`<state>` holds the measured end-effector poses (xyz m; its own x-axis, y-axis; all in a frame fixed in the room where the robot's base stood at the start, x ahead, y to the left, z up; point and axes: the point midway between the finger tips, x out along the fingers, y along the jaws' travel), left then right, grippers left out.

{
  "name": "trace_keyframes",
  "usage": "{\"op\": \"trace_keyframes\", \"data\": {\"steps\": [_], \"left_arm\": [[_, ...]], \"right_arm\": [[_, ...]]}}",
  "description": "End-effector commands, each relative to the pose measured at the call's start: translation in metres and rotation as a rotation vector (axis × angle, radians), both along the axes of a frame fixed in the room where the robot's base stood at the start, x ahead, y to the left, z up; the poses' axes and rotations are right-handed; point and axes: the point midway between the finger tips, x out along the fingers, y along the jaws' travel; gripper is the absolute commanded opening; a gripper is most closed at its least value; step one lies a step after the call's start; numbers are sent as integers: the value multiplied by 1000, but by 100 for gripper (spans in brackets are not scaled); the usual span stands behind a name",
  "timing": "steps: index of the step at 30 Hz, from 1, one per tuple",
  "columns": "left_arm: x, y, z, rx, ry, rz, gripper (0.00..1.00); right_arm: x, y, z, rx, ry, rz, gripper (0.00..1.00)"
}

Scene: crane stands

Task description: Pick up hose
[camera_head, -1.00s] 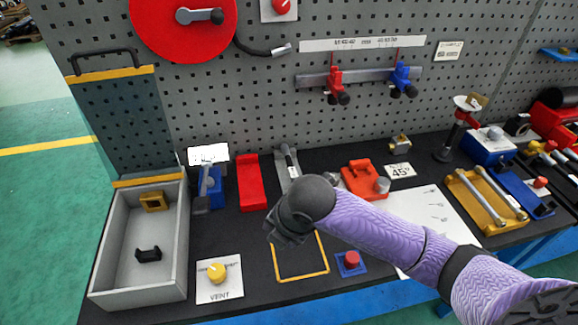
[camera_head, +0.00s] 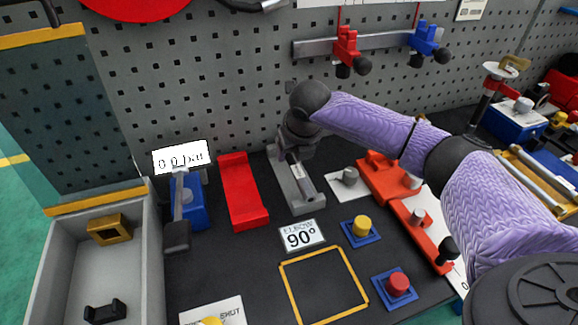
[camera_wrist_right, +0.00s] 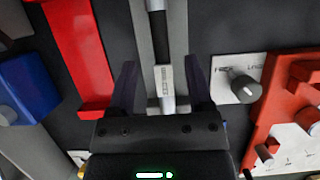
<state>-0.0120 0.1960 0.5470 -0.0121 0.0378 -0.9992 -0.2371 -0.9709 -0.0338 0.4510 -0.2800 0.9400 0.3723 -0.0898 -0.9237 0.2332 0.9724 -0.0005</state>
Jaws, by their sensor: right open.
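A short black and silver piece with a small label (camera_head: 304,180) lies in a grey channel-shaped holder (camera_head: 309,204) on the bench; I cannot tell whether it is the hose. A black hose with a grey end (camera_head: 268,4) hangs by the red reel (camera_head: 140,8) on the pegboard, mostly cut off at the top. My right gripper (camera_head: 295,150) is over the holder's far end. In the right wrist view its open fingers (camera_wrist_right: 161,82) stand either side of the labelled piece (camera_wrist_right: 164,88), with gaps on both sides. My left gripper is out of view.
A red tray (camera_head: 242,190) and a blue device with a pressure display (camera_head: 180,158) stand left of the holder. A grey knob (camera_head: 348,177) and an orange fixture (camera_head: 385,178) stand right. The pegboard rises close behind.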

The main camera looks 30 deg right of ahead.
Motion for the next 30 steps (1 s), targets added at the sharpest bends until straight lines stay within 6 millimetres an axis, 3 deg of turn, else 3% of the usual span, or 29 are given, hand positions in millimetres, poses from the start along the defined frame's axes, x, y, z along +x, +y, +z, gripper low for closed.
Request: {"op": "trace_keyframes", "data": {"steps": [1,4,12,21,30], "left_arm": [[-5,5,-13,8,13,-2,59],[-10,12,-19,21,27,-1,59],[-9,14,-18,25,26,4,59],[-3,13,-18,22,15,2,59],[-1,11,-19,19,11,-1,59]], "right_arm": [[5,-2,-17,1,3,-2,66],[11,-4,-30,0,3,-1,66],[13,-4,-31,-2,-1,1,66],[13,-4,-31,0,0,0,2],[13,-4,-31,0,-1,0,0]]}}
